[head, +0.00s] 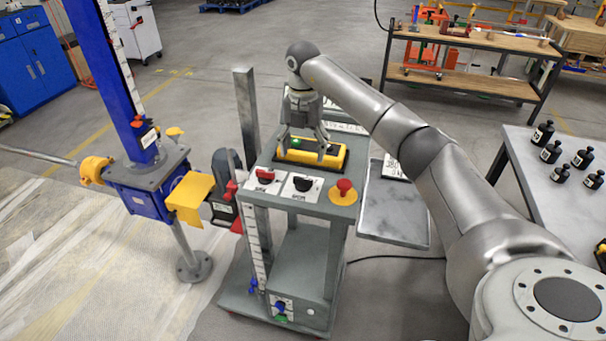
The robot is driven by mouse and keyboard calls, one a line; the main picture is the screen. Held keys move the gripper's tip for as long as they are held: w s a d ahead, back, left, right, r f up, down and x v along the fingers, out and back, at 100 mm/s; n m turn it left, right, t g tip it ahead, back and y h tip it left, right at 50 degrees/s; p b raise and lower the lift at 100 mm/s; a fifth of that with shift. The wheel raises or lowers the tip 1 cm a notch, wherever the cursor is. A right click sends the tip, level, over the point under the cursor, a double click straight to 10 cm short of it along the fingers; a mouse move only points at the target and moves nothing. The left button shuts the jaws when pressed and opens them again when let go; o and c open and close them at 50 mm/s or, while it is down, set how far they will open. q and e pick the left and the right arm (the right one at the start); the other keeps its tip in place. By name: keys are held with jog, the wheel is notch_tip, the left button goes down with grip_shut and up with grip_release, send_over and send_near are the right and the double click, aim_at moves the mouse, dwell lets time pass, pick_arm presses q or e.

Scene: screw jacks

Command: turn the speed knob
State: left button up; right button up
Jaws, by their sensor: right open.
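The grey control cart (335,209) stands in the middle of the head view. On its top are a red knob (265,175) and a black knob (302,184), each on a white plate. The plate labels are too small to read, so I cannot tell which is the speed knob. A blue knob (280,307) sits low on the cart's front. My right gripper (303,148) is open and points down over the yellow-framed black panel (332,156), behind the two knobs. It appears apart from both knobs. My left gripper is out of view.
A red mushroom button (344,187) on a yellow base sits right of the knobs. A blue screw jack (147,186) with a yellow bracket stands left. A grey side shelf (395,212) adjoins the cart.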

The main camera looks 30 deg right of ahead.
aim_at(303, 178)
notch_tip(303, 178, down, 9)
jog(key=p, duration=0.2)
jog(key=shift+r+p, duration=0.2)
jog(key=shift+p, duration=0.2)
jog(key=shift+f, duration=0.55)
jog(key=c, duration=1)
